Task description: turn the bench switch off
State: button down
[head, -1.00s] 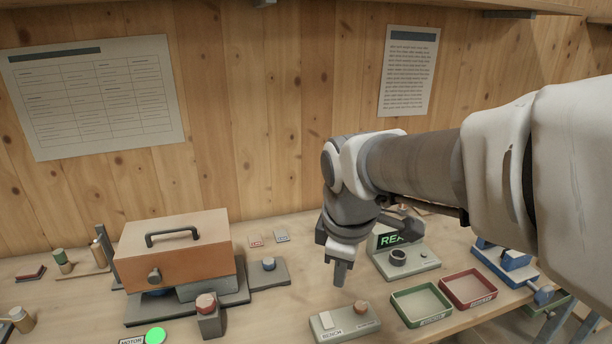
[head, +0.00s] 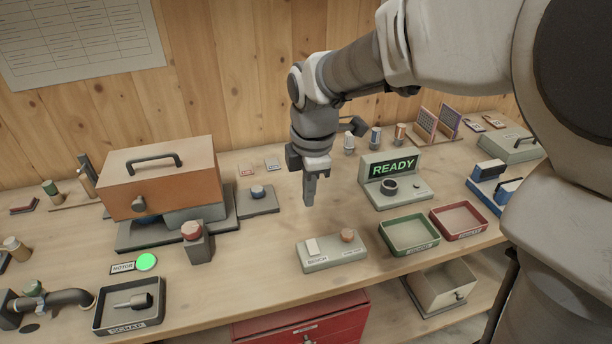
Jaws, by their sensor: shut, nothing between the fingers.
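The bench switch is a grey-green box (head: 333,256) labelled BENCH, low on the bench right of centre. It carries a pale rocker (head: 312,246) on its left and an orange-brown knob (head: 347,235) on its right. I cannot tell the rocker's position for sure. My gripper (head: 308,203) points down above the bench, behind and a little left of the box and apart from it. Its fingers are shut and hold nothing.
A display reading READY (head: 393,168) stands right of my gripper. Green (head: 408,250) and red (head: 459,236) trays lie to the right. An orange-topped machine (head: 160,165) and a red-knobbed post (head: 198,250) stand left. A green light (head: 146,262) glows by the MOTOR label. Bare bench lies around the box.

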aim_at(306, 241)
jog(key=f, duration=0.4)
jog(key=w+f+b, duration=0.1)
jog(key=f, duration=0.4)
jog(key=f+b, duration=0.1)
jog(key=f, duration=0.3)
jog(key=shift+w+a+f, duration=0.25)
jog(key=shift+w+f, duration=0.05)
jog(key=shift+w, duration=0.1)
jog(key=shift+w+p, duration=0.1)
jog(key=shift+p, duration=0.3)
jog(key=shift+f+g, duration=0.2)
jog(key=shift+g, duration=0.1)
jog(key=shift+r, duration=0.1)
jog(key=shift+s+d+r, duration=0.2)
jog(key=shift+s, duration=0.5)
